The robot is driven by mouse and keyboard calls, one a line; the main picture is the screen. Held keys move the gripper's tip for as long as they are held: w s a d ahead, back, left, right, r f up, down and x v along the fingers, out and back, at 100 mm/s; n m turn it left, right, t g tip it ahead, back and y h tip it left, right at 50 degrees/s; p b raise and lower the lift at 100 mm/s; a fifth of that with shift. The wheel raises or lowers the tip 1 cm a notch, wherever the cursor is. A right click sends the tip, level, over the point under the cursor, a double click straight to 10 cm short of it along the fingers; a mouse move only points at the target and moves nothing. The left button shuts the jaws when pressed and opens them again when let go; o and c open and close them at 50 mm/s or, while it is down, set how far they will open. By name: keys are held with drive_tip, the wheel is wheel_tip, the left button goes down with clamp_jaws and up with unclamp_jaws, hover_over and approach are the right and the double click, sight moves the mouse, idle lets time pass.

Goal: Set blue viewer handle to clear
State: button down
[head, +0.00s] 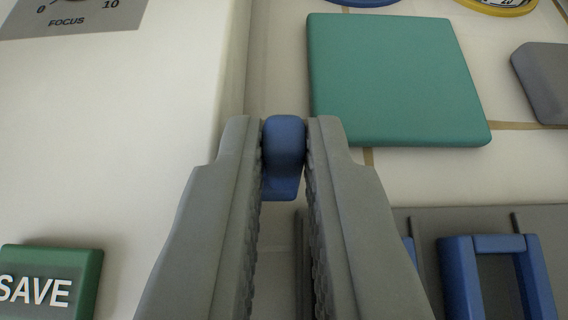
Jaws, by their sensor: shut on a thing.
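A blue handle (284,146) shows in the middle of the head view, between the fingertips of my gripper (284,140). The two grey fingers are shut on it, one on its left side and one on its right. The upper end of the handle and a lower blue part are visible between the fingers. What the handle is fixed to is hidden, and no clear mark shows for it.
A teal square panel (398,80) lies just right of the fingertips. A green SAVE button (45,285) is at lower left, below a FOCUS dial plate (72,17). A blue frame-shaped handle (460,280) on a grey panel stands at lower right. A grey block (545,82) is at far right.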

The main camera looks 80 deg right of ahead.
idle(0.4)
drive_tip(key=c, duration=1.7)
unclamp_jaws()
drive_tip(key=shift+c, duration=0.2)
drive_tip(key=shift+a, duration=0.15)
drive_tip(key=v, duration=1.7)
drive_tip(key=shift+a, duration=0.1)
